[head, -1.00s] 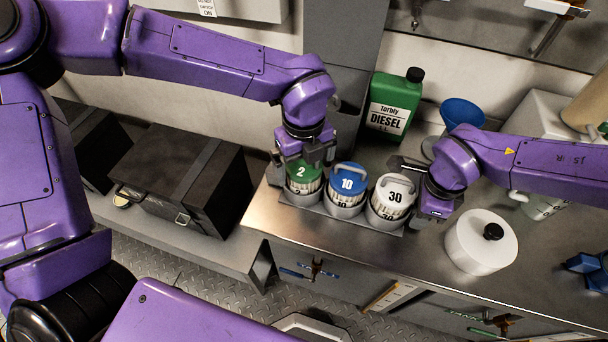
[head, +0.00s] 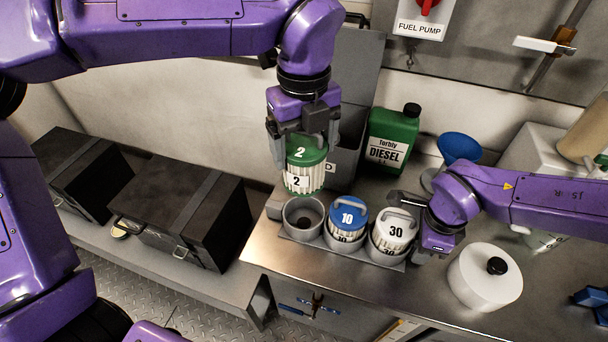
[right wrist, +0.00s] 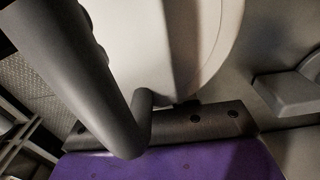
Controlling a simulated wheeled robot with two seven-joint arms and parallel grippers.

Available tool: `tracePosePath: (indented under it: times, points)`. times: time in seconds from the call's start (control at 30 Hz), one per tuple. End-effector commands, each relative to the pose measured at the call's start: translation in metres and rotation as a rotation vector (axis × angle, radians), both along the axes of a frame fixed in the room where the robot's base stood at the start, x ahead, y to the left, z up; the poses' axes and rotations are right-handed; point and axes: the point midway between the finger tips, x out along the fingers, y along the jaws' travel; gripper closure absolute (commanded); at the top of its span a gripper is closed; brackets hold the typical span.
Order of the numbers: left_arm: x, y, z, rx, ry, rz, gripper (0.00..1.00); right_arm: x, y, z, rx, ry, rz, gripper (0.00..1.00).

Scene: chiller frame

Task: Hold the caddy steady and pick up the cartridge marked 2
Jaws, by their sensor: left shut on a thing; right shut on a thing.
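The cartridge marked 2 (head: 306,172), with a green cap and a pale pleated body, hangs upright above the left cup of the caddy. My left gripper (head: 304,148) is shut on it from above. The grey caddy (head: 322,233) stands on the bench with three cups in a row; its left cup (head: 302,218) is empty. The blue cartridge marked 10 (head: 348,216) sits in the middle cup and the white cartridge marked 30 (head: 395,228) in the right cup. My right gripper (head: 412,208) is shut at the caddy's right end; a close grey bar and white surface fill the right wrist view.
A green diesel can (head: 388,140) and a blue funnel (head: 459,148) stand behind the caddy. A white round container (head: 484,277) stands at the right. Black cases (head: 185,195) sit on a lower shelf at the left. The bench's front strip is clear.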

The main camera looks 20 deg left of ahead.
Motion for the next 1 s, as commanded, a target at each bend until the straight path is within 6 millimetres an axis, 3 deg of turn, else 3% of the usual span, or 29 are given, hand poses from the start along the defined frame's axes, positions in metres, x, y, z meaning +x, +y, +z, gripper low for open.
tracePosePath:
  times: [0.1,0.2,0.47,0.5,0.57,0.6,0.87,1.0]
  points:
    - [0.0,0.0,0.023,0.001,-0.002,0.001,0.5,0.0,0.0,0.0,0.0,-0.001,0.0,1.0]
    - [0.0,0.0,0.031,0.001,0.001,0.0,0.5,0.0,0.0,0.0,0.001,-0.001,0.0,1.0]
    - [0.0,0.0,0.034,0.0,0.001,-0.001,0.5,0.0,0.0,0.0,0.001,-0.001,0.0,1.0]
    - [0.0,0.0,0.034,0.0,0.001,-0.001,0.5,0.0,0.0,0.0,0.001,-0.001,0.0,0.66]
    - [0.0,0.0,0.034,0.0,0.001,-0.001,0.5,0.0,0.0,0.0,0.001,-0.001,0.0,0.46]
    - [0.0,0.0,0.034,0.0,0.001,-0.001,0.5,0.0,0.0,0.0,0.001,-0.001,0.0,0.43]
    - [0.0,0.0,0.034,0.0,0.001,0.0,0.5,0.0,0.0,0.001,0.001,-0.001,0.0,0.43]
    - [0.0,0.0,0.034,0.0,0.001,0.0,0.5,0.001,0.0,0.018,0.002,-0.005,-0.001,0.43]
